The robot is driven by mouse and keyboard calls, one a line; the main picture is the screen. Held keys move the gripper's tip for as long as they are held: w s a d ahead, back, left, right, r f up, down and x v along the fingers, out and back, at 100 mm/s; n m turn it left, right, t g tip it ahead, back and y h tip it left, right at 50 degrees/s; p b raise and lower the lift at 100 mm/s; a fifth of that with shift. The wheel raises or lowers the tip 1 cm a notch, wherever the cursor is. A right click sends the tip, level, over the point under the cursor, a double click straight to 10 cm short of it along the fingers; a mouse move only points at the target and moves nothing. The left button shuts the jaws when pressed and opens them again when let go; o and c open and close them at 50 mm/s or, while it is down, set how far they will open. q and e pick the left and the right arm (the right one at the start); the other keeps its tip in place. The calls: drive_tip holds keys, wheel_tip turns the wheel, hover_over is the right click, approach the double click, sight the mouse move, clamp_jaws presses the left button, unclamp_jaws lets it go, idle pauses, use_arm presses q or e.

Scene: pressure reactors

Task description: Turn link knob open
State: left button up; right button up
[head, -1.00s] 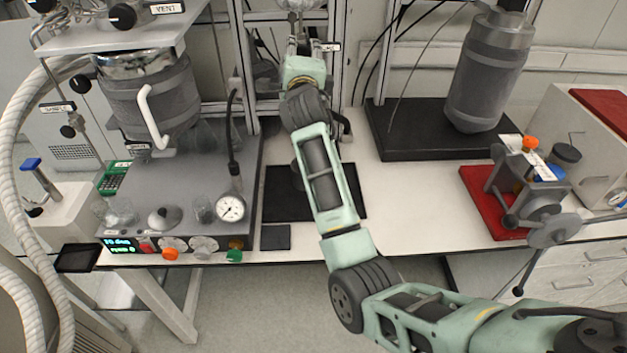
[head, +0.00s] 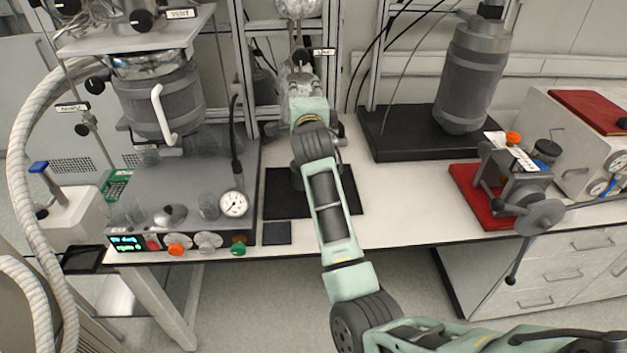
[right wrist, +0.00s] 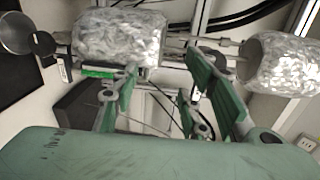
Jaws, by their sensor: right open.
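My right gripper (head: 302,68) reaches up to the metal frame at the back centre, below a foil-wrapped round vessel (head: 298,8). In the right wrist view its two green fingers (right wrist: 165,68) are spread apart, with nothing held between them. A thin metal pipe runs past the fingertips, between two foil-wrapped parts (right wrist: 118,38). A dark round knob (right wrist: 207,58) shows close to the right-hand finger; I cannot tell whether they touch. A small white label (head: 324,52) hangs beside the gripper, too small to read surely. My left gripper is out of view.
A grey reactor console (head: 185,185) with a gauge (head: 233,204) stands left. A grey cylinder (head: 468,75) stands on a black base (head: 400,145) to the right. A red-based device (head: 487,200) sits further right. The white bench between them is mostly clear.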

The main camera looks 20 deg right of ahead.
drive_tip(key=s+f+n+g+b, duration=0.1)
drive_tip(key=s+f+n, duration=0.2)
drive_tip(key=f, duration=0.7)
drive_tip(key=s+f+n+g+y+b, duration=0.1)
drive_tip(key=s+f+n+g, duration=0.1)
drive_tip(key=f, duration=0.8)
drive_tip(key=shift+s+a+n+y, duration=0.25)
drive_tip(key=shift+s+n, duration=0.25)
drive_tip(key=shift+s, duration=0.55)
drive_tip(key=shift+r, duration=0.1)
